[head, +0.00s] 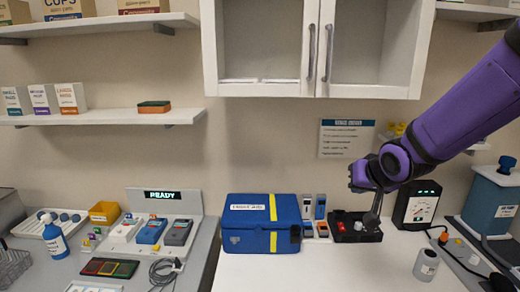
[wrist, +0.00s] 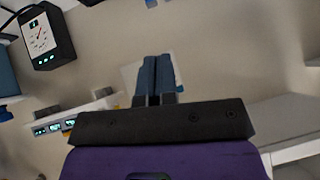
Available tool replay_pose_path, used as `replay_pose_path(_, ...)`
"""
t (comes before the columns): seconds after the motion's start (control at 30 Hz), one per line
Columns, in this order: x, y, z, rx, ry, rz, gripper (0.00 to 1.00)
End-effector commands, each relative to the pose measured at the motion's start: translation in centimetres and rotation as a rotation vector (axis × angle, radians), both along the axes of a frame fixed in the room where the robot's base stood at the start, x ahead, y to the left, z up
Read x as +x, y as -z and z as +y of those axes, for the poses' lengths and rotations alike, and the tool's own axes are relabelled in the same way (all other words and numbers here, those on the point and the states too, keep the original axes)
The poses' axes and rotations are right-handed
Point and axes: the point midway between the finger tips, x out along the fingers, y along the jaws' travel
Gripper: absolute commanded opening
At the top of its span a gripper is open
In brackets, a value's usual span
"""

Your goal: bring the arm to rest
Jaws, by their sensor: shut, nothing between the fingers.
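My purple arm reaches in from the right in the head view, and its dark end (head: 362,178) is in front of the wall, above the white counter (head: 325,265). The fingers are hard to make out there. In the wrist view my gripper (wrist: 158,75) has its two blue-grey fingers together, with nothing between them. Behind the fingertips are the beige wall and part of a pale sheet.
Below the arm's end stands a black tray (head: 345,237) with a red item. A blue case (head: 258,240), a black meter (head: 416,204) and a grey cylinder (head: 427,264) stand nearby. A white wall cabinet (head: 268,88) hangs above. The counter's front middle is clear.

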Motion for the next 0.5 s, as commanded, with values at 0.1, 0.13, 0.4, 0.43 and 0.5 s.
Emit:
replay_pose_path(0.1,-2.8,-2.7,-1.7,-0.059,0.02,0.027,0.0)
replay_pose_path(0.13,-3.5,-3.2,-2.0,-0.073,0.022,0.037,0.0)
replay_pose_path(0.4,-11.0,-7.3,-4.8,-0.156,0.039,0.136,0.0)
replay_pose_path(0.43,-11.9,-7.6,-5.0,-0.161,0.038,0.148,0.0)
replay_pose_path(0.5,-14.1,-8.3,-5.5,-0.171,0.034,0.177,0.0)
